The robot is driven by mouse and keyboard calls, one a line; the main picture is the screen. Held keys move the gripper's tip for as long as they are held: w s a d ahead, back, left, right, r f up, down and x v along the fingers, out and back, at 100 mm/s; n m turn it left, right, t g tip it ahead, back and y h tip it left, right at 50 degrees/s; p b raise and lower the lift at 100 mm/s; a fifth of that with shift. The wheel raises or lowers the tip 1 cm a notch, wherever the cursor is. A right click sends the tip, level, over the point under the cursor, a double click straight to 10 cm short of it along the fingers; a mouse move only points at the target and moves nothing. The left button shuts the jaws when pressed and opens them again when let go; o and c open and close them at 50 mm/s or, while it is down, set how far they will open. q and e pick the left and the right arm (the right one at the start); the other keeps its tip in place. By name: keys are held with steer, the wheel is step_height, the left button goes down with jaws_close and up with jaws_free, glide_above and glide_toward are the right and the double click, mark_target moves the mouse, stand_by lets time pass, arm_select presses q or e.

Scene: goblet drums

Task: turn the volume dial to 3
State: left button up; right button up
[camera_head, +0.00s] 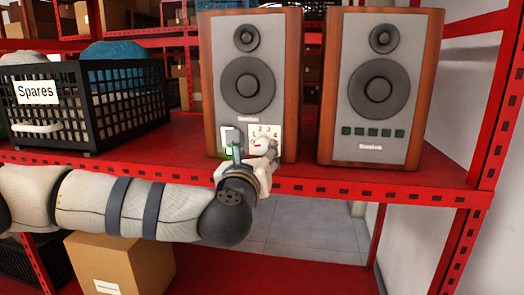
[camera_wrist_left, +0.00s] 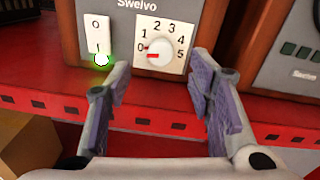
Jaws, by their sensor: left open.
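The volume dial (camera_wrist_left: 160,51) is a white round knob on a white panel numbered 0 to 5, low on the front of the left speaker (camera_head: 249,95). Its red mark points left, close to the 0. In the head view the panel (camera_head: 264,130) is partly covered by my gripper. My left gripper (camera_wrist_left: 160,76) is open and empty, its two purple-padded fingers spread on either side below the dial and apart from it. In the head view the left gripper (camera_head: 248,160) is just in front of the speaker's lower front. My right gripper is not in view.
A white rocker switch (camera_wrist_left: 97,34) with a green glow below it sits left of the dial. A second speaker (camera_head: 380,85) stands to the right. A black "Spares" crate (camera_head: 127,105) stands left on the red shelf (camera_head: 180,160). A cardboard box (camera_head: 120,265) is below.

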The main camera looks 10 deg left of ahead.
mark_target(262, 144)
arm_select(q)
steer(key=w, duration=0.7)
steer(key=shift+d, duration=0.1)
jaws_close()
